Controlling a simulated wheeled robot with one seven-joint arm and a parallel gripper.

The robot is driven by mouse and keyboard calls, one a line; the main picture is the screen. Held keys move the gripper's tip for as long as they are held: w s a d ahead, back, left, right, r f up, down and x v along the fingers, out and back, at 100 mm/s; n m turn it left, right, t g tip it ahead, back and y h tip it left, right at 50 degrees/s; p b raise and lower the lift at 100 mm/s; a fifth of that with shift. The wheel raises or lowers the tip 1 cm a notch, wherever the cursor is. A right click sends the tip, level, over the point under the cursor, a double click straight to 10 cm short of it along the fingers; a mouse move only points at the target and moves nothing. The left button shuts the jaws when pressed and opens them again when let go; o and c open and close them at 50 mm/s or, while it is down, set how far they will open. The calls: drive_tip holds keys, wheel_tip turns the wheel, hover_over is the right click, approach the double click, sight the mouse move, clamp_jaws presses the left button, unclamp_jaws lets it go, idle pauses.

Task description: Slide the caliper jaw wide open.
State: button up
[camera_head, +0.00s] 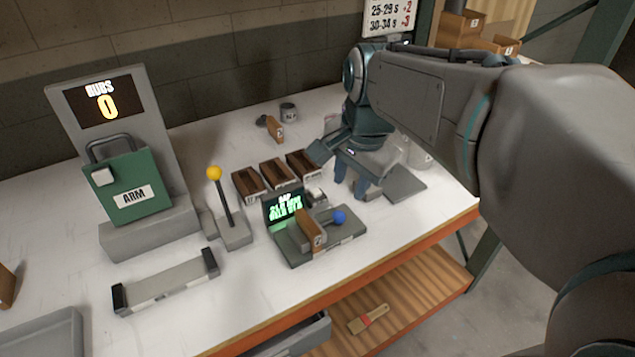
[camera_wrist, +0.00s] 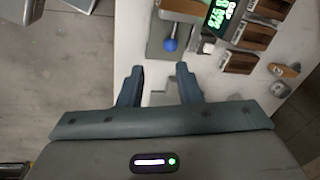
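The caliper (camera_head: 318,242) is a grey-green base on the bench with a small lit green display (camera_head: 285,207), a wooden block (camera_head: 311,229) standing on it and a blue ball knob (camera_head: 339,217) at its right side. I cannot tell whether the block is between jaws, or how wide the jaw stands. The blue knob (camera_wrist: 170,44) and display (camera_wrist: 221,17) also show in the wrist view, beyond my fingertips. My gripper (camera_head: 350,190) is above the bench, to the right of and behind the knob, apart from it. Its two fingers (camera_wrist: 160,72) are spread, with nothing held between them.
Brown trays (camera_head: 276,174) stand behind the caliper. A lever with a yellow ball (camera_head: 214,173) and a green ARM box (camera_head: 138,185) are at left. A grey cradle (camera_head: 168,281) lies in front. A grey plate (camera_head: 405,187) lies right of my gripper. The bench's orange edge (camera_head: 360,268) is near.

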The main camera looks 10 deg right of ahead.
sight(329, 220)
drive_tip(key=w+f+m, duration=0.1)
drive_tip(key=f, duration=0.3)
drive_tip(key=w+a+f+m+b, duration=0.1)
drive_tip(key=w+f, duration=0.1)
drive_tip(key=f, duration=0.3)
drive_tip(key=w+a+f+m+b, duration=0.1)
drive_tip(key=w+f, duration=0.1)
drive_tip(key=f, duration=0.3)
drive_tip(key=shift+w+f, duration=0.25)
